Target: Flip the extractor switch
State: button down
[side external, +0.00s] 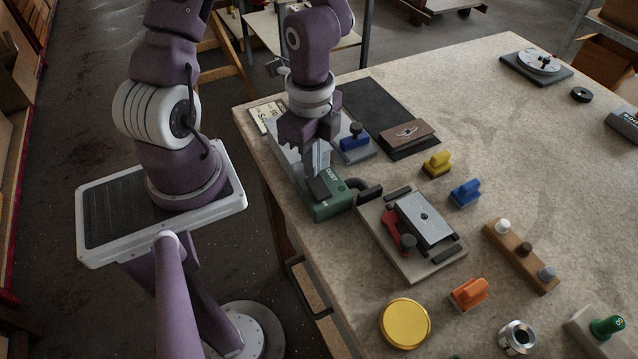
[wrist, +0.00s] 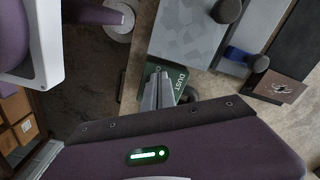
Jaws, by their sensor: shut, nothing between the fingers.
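The dust extractor is a green box (side external: 335,206) marked "DUST", with a dark hose stub on its right, at the table's near left edge. It also shows in the wrist view (wrist: 180,82), partly behind my fingers. A dark block (side external: 319,188) sits at its top left, just below my fingertips; I cannot tell whether this is the switch or which way it is set. My gripper (side external: 316,172) points down over the box, shut and empty. In the wrist view its grey fingertips (wrist: 157,76) are together beside the lettering. I cannot tell whether they touch the box.
A grey plate fixture (side external: 424,218) with a red lever stands right of the extractor. A blue-handled block (side external: 354,143) and a brown box (side external: 407,133) are behind. Yellow, blue and orange blocks lie further right. A large yellow disc (side external: 405,323) is at the front.

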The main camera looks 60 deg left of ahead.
jog(key=shift+f, duration=0.3)
notch_tip(320, 180, up, 7)
dwell(0.8)
jog(key=s+r+n+t, duration=0.2)
jog(key=s+r+n, duration=0.1)
jog(key=r+n, duration=0.3)
jog(key=s+r+n+t, duration=0.2)
jog(key=r+n+t, duration=0.1)
jog(key=r+n, duration=0.3)
jog(key=shift+s+d+r+t, duration=0.3)
jog(key=shift+s+d+r, duration=0.1)
jog(key=shift+r, duration=0.45)
